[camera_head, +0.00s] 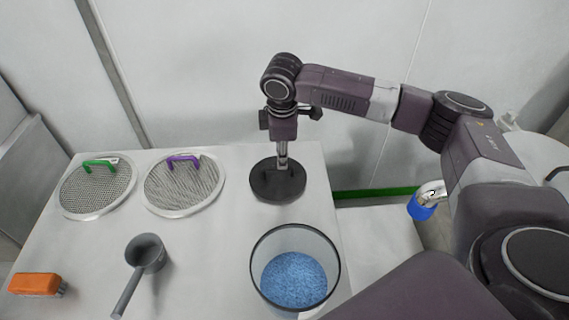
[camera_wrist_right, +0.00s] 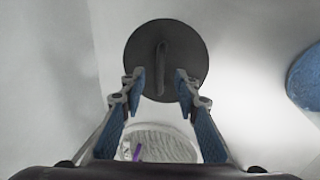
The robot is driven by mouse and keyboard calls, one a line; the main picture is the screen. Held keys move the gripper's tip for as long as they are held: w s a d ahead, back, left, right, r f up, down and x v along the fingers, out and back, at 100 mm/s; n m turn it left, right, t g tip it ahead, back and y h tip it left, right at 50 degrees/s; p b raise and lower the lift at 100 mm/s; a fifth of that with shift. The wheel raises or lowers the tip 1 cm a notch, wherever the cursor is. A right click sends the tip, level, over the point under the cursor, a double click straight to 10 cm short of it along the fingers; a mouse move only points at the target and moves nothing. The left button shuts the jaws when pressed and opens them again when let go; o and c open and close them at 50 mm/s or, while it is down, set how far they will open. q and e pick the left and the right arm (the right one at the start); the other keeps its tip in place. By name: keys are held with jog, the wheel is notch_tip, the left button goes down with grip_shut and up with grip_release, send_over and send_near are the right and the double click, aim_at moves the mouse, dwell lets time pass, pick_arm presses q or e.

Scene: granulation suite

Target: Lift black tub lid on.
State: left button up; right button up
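The black round lid (camera_head: 265,190) with a raised bar handle lies flat on the table, behind the tub. It also shows in the right wrist view (camera_wrist_right: 140,45), with its handle upright between and ahead of the fingertips. My right gripper (camera_head: 283,160) points down over the lid. In the right wrist view its fingers (camera_wrist_right: 160,84) are apart, with a gap between them, and hold nothing. The clear tub (camera_head: 336,262) stands open in front of the lid, with blue granules (camera_head: 294,280) inside. My left gripper is not in view.
Two round mesh sieves, one with a green handle (camera_head: 100,163) and one with a purple handle (camera_head: 183,160), lie left of the lid. A grey scoop (camera_head: 147,254) and an orange-backed brush (camera_head: 36,284) lie at front left. A wall stands behind the table (camera_head: 210,240).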

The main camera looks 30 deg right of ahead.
aim_at(278, 173)
jog(key=shift+a+f, duration=0.1)
jog(key=shift+f, duration=0.3)
jog(key=shift+a+f+p, duration=0.1)
jog(key=shift+f+p, duration=0.25)
jog(key=shift+f, duration=0.35)
jog(key=f, duration=0.2)
jog(key=w+f+p, duration=0.1)
jog(key=shift+d+f, duration=0.4)
jog(key=shift+w+f, duration=0.15)
jog(key=shift+f, duration=0.35)
jog(key=c, duration=0.7)
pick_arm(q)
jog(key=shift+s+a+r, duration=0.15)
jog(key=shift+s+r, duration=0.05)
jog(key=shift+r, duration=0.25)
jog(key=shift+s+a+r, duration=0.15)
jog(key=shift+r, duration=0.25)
pick_arm(e)
grip_shut()
